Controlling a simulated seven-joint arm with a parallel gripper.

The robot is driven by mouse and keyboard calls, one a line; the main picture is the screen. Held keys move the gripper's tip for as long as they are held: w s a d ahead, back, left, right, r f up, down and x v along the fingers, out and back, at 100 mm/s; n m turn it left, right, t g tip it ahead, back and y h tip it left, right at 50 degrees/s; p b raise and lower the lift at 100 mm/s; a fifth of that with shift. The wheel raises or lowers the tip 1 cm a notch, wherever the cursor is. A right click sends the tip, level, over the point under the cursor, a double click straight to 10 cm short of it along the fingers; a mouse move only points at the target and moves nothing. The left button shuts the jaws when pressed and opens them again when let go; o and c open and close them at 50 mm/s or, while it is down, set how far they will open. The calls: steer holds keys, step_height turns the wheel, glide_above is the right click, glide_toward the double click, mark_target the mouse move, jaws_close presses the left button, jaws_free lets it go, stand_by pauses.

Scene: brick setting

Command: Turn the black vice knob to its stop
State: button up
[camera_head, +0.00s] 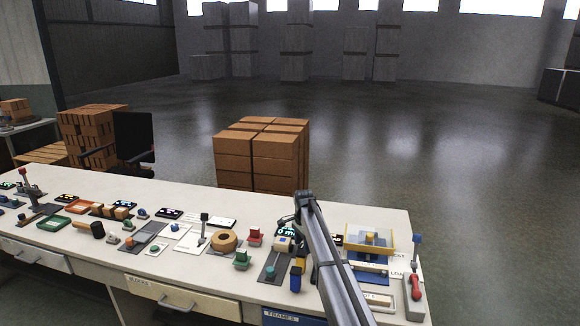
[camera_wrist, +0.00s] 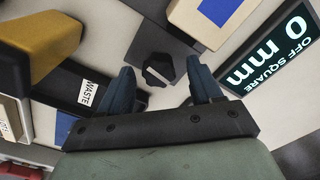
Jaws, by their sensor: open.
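The black vice knob (camera_wrist: 158,69) shows in the wrist view as a dark faceted knob on a dark block. It lies between and just beyond the tips of my gripper (camera_wrist: 160,63), which is open with one blue-grey finger on each side. I see a gap on both sides of the knob; whether the fingers are level with it in height I cannot tell. A display (camera_wrist: 275,52) beside it reads "OFF SQUARE 0 mm". In the head view my gripper (camera_head: 287,222) is small above the bench by this display (camera_head: 286,231); the knob cannot be made out there.
A beige block with a blue patch (camera_wrist: 208,18) lies beyond the knob. A dark bin labelled WASTE (camera_wrist: 75,90) and a yellow block (camera_wrist: 42,40) are at the left.

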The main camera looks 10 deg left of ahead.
steer(key=shift+m, duration=0.5)
step_height(320, 180, up, 14)
steer(key=w+a+r+n+t+y, duration=0.4)
steer(key=w+a+n+t, duration=0.2)
steer(key=w+n, duration=0.4)
step_height(320, 180, up, 10)
steer(key=w+a+n+t+y, duration=0.1)
steer(key=n+t+y, duration=0.3)
steer(key=n+t, duration=0.2)
steer(key=shift+a+t, duration=0.4)
steer(key=shift+t, duration=0.2)
steer(key=shift+w+r, duration=0.1)
steer(key=shift+r, duration=0.05)
